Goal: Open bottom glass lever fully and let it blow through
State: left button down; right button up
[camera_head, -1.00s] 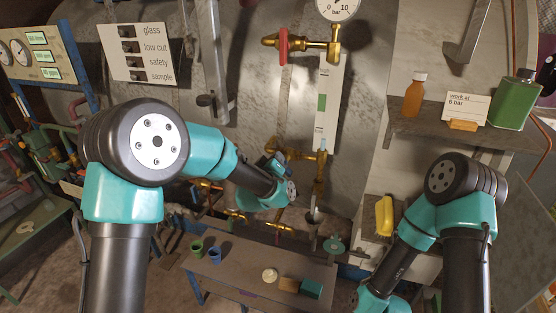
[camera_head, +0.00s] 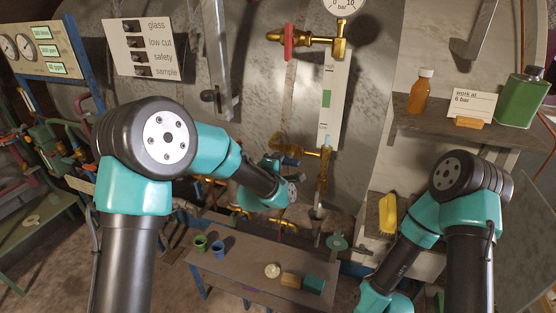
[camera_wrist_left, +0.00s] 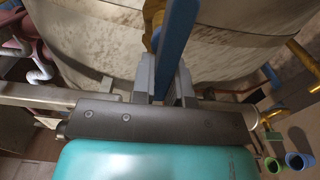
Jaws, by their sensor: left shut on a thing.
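The gauge glass (camera_head: 331,100), a tall strip with a green band, stands upright in the head view. A brass fitting (camera_head: 322,168) is at its foot, and a brass valve with a red handle (camera_head: 288,42) is at its top. My left gripper (camera_wrist_left: 165,85) is shut on a blue lever (camera_wrist_left: 178,35) in the left wrist view; brass shows just behind the lever. In the head view my left gripper (camera_head: 274,166) is beside the glass's foot, partly hidden by its own arm. My right arm is low at the right, its gripper out of view.
A bench (camera_head: 238,266) below carries a green cup (camera_head: 200,243), a blue cup (camera_head: 217,248) and small blocks. A shelf (camera_head: 440,132) at the right holds an amber bottle (camera_head: 420,91) and a green can (camera_head: 522,99). A grey upright bar (camera_head: 215,55) stands left of the glass.

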pick_arm(q)
jog(key=shift+f, duration=0.1)
dwell(0.4)
jog(key=c, duration=1.1)
grip_release()
jog(key=shift+s, duration=0.1)
jog(key=v, duration=1.7)
jog(key=shift+s, duration=0.15)
